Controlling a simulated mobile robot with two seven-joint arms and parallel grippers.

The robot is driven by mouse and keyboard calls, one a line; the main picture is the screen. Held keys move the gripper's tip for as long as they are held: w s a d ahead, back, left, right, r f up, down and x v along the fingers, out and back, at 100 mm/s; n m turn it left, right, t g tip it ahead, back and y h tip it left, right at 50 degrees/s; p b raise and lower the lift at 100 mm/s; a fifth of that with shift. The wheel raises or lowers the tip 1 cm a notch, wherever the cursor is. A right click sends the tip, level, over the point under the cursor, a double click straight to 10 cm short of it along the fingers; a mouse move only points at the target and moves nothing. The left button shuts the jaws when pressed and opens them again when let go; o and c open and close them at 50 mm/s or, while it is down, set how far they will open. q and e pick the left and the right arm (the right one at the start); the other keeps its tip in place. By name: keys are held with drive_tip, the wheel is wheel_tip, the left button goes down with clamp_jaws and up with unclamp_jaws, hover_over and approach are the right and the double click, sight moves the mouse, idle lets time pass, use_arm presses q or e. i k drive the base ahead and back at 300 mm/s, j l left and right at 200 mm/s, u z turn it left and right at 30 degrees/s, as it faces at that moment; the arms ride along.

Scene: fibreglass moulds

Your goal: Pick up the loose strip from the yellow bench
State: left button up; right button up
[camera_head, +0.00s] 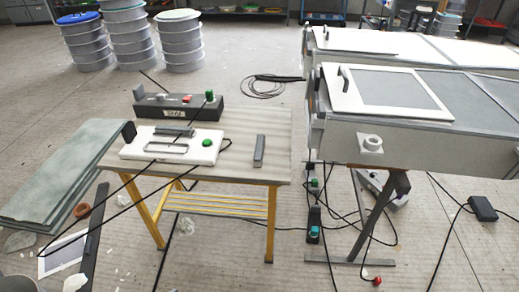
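The yellow bench (226,155) has yellow legs and a pale top and stands left of the middle. A short grey strip (259,151) lies alone on the right part of its top, pointing away from me. A white device (172,147) with a green button lies on the left part of the top, with a grey piece on its back edge. Neither of my grippers is in view.
A dark control box (177,107) sits at the bench's back left. A large white mould unit (390,135) stands close on the right. Cables (365,225) cross the floor. Grey slabs (60,185) lie left of the bench, and stacked drums (128,38) stand behind.

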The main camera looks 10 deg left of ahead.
sight(258, 156)
drive_tip(key=j+z, duration=0.2)
drive_tip(key=z, duration=0.95)
drive_tip(key=j+z, duration=0.65)
drive_tip(key=k+j+z, duration=0.15)
drive_tip(key=j, duration=0.25)
drive_tip(key=k+j+z, duration=0.2)
drive_tip(key=j, duration=0.2)
drive_tip(key=k+j, duration=0.15)
drive_tip(key=j, duration=0.2)
drive_tip(key=k+j+z, duration=0.1)
drive_tip(key=j, duration=0.3)
drive_tip(key=k, duration=0.1)
